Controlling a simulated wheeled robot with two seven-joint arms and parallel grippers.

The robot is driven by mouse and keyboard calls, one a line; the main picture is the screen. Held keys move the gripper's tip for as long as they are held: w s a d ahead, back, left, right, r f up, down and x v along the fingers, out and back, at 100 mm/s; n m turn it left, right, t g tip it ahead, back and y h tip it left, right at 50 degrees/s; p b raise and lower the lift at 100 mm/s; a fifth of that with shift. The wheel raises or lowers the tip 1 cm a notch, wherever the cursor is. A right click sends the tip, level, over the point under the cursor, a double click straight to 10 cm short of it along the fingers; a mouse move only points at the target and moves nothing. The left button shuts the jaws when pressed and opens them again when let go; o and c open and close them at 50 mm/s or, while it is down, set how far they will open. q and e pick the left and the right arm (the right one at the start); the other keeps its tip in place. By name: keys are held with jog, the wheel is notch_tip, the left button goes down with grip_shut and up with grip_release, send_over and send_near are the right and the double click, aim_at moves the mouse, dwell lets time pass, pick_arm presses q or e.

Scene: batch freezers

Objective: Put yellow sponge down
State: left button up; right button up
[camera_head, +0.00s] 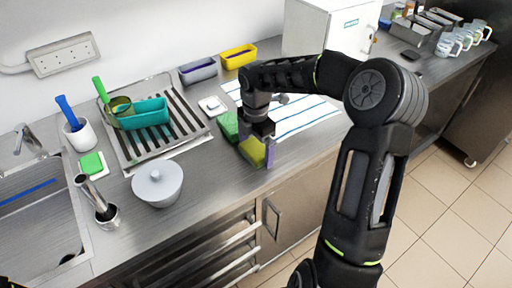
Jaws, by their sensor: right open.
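The yellow sponge (251,153) is on the steel counter near its front edge, under my right gripper. It stands tilted or on edge; its underside is too small to make out. My right gripper (261,143) points down right at the sponge with its jaws open, and its fingers partly hide the sponge's top and right side. A green sponge (228,124) lies just behind and to the left. A small purple piece (270,154) shows close to the right of the yellow sponge. My left gripper is out of view.
A striped cloth (300,118) lies behind my right arm. A drying rack (187,136) with a teal container (146,113) stands left. A lidded pot (158,185) is at the front left. Grey (198,70) and yellow (239,56) bins line the wall.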

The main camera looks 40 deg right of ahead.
aim_at(256, 149)
notch_tip(256, 149, up, 8)
jog(key=shift+a+f+b, duration=0.1)
jog(key=shift+f+b, duration=0.05)
jog(key=shift+b, duration=0.6)
jog(key=shift+s+f, duration=0.1)
dwell(0.4)
